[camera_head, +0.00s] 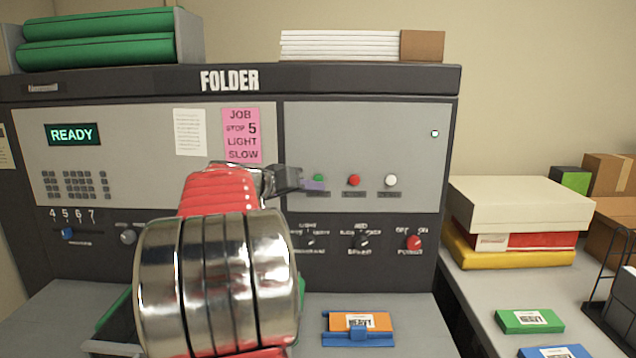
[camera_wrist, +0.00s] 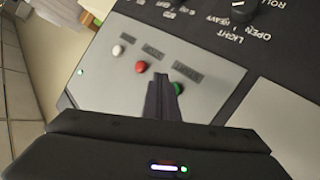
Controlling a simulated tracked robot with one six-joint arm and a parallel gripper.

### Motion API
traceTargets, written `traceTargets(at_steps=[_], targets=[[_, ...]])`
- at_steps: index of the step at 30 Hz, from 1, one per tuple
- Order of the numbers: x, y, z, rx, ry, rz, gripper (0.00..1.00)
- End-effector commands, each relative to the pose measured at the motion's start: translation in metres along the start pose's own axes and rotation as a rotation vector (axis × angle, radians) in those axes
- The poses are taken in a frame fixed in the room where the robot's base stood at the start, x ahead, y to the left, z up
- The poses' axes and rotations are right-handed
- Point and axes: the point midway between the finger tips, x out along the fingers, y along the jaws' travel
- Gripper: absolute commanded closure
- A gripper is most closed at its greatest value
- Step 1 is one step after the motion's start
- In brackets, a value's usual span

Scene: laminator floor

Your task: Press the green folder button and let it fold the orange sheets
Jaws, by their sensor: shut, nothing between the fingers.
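The grey folder (camera_head: 365,130) has a display (camera_head: 72,134) reading READY. Its green button (camera_head: 318,179) is left of a red button (camera_head: 354,180) and a white button (camera_head: 391,180). My gripper (camera_head: 316,185) is shut and empty, its tip at the green button. In the wrist view the shut fingers (camera_wrist: 163,84) partly cover the green button (camera_wrist: 179,88); I cannot tell whether they touch it. Orange sheets (camera_head: 374,321) with a HEAVY label lie in a blue holder (camera_head: 358,340) on the ledge below.
A pink note (camera_head: 241,135) reads JOB, STOP 5, LIGHT, SLOW. Below the buttons are two dark knobs and a red power knob (camera_head: 414,242). The right table holds boxes (camera_head: 520,205), a green pack (camera_head: 529,321) and a blue pack (camera_head: 555,353). My arm hides the left-middle panel.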

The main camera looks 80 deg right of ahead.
Motion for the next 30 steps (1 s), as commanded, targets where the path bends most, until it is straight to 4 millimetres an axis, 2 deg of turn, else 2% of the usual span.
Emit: traceTargets(at_steps=[9, 30], targets=[[0.0127, -0.0093, -0.0092, 0.001, 0.000, 0.000, 1.00], [0.0129, -0.0092, -0.0091, 0.001, 0.000, 0.000, 1.00]])
